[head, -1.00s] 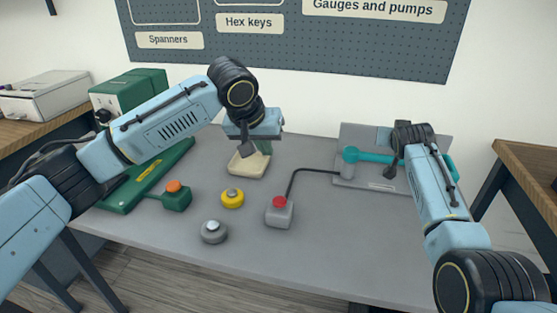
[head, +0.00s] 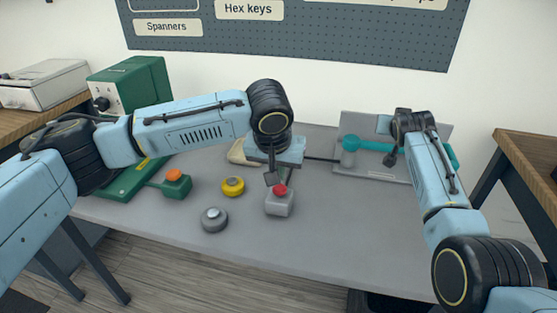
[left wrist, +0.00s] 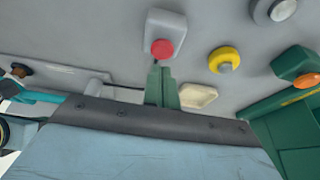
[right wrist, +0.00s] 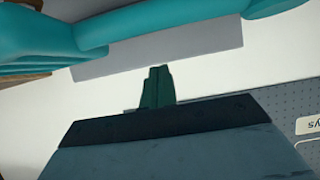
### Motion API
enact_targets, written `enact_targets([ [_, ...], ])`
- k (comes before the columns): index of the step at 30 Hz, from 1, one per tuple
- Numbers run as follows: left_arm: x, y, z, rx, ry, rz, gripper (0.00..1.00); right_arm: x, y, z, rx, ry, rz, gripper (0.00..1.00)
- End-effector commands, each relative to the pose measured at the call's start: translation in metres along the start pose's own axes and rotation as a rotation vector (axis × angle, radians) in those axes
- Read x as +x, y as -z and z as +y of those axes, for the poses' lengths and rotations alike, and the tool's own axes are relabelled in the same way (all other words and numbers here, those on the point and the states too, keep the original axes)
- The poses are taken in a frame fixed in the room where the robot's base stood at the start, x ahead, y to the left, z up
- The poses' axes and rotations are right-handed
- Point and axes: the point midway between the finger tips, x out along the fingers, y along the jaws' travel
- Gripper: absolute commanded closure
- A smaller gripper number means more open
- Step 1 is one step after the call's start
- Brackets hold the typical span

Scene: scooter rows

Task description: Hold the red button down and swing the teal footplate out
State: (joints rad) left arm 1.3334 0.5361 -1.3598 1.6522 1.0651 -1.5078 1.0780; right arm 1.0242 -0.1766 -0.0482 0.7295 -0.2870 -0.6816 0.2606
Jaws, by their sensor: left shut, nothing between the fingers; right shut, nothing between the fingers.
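The red button (head: 280,190) tops a small grey box (head: 280,207) on the bench. My left gripper (head: 284,176) is shut and empty, pointing down just above the button. In the left wrist view its green fingertips (left wrist: 160,72) appear just short of the red button (left wrist: 161,48); I cannot tell whether they touch it. The teal footplate (head: 372,146) is at the back right on a grey plate (head: 360,172), partly hidden by my right arm. My right gripper (right wrist: 156,88) is shut and empty beside large teal parts (right wrist: 130,30) in the right wrist view.
A yellow knob (head: 233,187), a grey knob (head: 214,220) and a green box with an orange button (head: 174,176) sit left of the red button. A cream pad (head: 238,150) lies behind my left gripper. The front middle of the bench is clear.

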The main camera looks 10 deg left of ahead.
Motion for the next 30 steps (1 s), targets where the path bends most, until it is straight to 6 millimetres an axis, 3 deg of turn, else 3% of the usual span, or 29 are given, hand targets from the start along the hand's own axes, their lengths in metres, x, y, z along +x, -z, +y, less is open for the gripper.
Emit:
enact_targets([
  [30, 0.019, -0.007, 0.000, 0.000, -0.001, -0.001, 1.00, 0.000, 0.000, 0.000, 0.000, 0.000, 0.000, 1.00],
])
